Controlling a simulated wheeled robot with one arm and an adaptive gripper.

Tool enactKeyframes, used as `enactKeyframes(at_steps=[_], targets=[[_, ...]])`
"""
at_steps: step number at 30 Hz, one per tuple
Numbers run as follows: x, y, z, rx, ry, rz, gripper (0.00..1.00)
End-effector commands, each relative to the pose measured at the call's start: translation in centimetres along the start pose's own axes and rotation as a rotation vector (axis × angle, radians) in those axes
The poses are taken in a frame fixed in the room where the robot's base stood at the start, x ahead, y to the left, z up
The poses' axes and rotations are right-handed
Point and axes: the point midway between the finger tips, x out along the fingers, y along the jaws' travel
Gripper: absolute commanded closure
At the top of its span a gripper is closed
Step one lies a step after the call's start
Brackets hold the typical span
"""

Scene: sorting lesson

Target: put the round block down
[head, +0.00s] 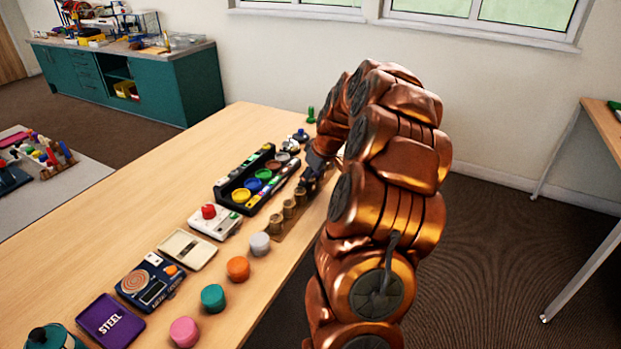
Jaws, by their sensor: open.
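My gripper (311,181) is small and dark at the far right edge of the table, partly covered by my copper-coloured arm. It is open, low beside a row of brass-coloured round pieces (289,209) on a brown strip. Whether it touches any of them is too small to tell. Several round blocks stand in a row along the table's right side: pink (185,332), green (213,298), orange (238,268) and light grey (260,244). I cannot tell which one the task means. I see no block between the fingers, but the fingertips are mostly hidden.
A black tray (226,187) holds coloured discs. The left part of the wooden table (150,215) is clear.

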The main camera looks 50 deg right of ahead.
Motion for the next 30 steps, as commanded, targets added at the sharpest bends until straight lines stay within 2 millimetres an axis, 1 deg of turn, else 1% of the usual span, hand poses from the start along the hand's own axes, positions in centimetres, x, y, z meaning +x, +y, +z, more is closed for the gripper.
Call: enactKeyframes(at_steps=[4,7,18,21,25,30], targets=[[-0.6,0.0,-0.2,0.0,0.001,0.002,0.56],[-1.9,0.1,-0.3,-0.001,0.005,0.004,0.56],[-8.9,0.1,-0.3,0.0,0.006,0.005,0.56],[-10.4,0.0,-0.2,0.0,0.003,0.002,0.56],[-11.6,0.0,-0.2,-0.001,0.002,0.002,0.56],[-12.3,0.0,-0.1,0.0,0.0,0.001,0.56]])
